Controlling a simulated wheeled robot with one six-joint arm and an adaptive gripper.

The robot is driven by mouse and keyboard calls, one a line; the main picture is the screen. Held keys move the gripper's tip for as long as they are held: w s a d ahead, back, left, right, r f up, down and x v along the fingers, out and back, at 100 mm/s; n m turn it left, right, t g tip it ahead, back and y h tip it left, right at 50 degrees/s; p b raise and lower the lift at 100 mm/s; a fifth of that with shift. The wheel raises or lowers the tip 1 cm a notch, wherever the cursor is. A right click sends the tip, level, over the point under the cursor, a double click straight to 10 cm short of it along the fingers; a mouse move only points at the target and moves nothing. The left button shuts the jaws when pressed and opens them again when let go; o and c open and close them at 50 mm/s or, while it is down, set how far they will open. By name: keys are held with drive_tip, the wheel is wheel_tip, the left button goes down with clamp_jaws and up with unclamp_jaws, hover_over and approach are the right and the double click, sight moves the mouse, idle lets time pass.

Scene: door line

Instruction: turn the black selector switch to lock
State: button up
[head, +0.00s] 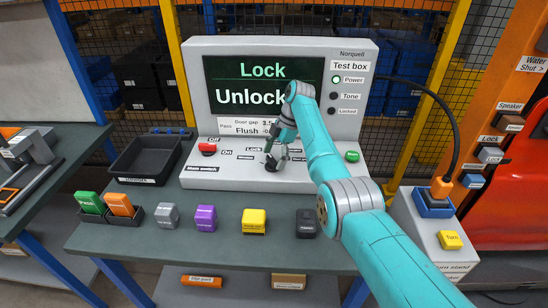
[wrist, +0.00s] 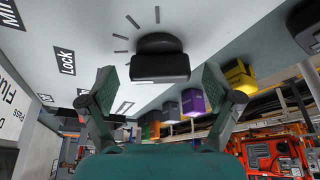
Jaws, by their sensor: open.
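The black selector switch (wrist: 160,58) is a dark knob with a bar-shaped grip on the test box's pale sloping panel. My gripper (wrist: 158,80) is open, with one finger on each side of the switch and a visible gap to both. Nothing is held. A "Lock" label (wrist: 66,61) is on the panel to the left of the switch in the wrist view. In the head view my gripper (head: 275,158) is over the panel and mostly hides the switch. The screen (head: 262,84) reads "Lock" and "Unlock", the latter partly covered by my arm.
A red main switch (head: 208,149) is left on the panel and a green button (head: 352,156) right. Grey, purple, yellow and black blocks stand along the front of the table (head: 185,250). A black tray (head: 145,158) is at left.

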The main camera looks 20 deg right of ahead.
drive_tip(key=shift+r, duration=0.1)
drive_tip(key=s+v, duration=0.1)
drive_tip(key=v, duration=1)
drive_tip(key=shift+w+d+r, duration=0.2)
drive_tip(key=shift+w+r, duration=0.15)
drive_tip(key=shift+w, duration=0.15)
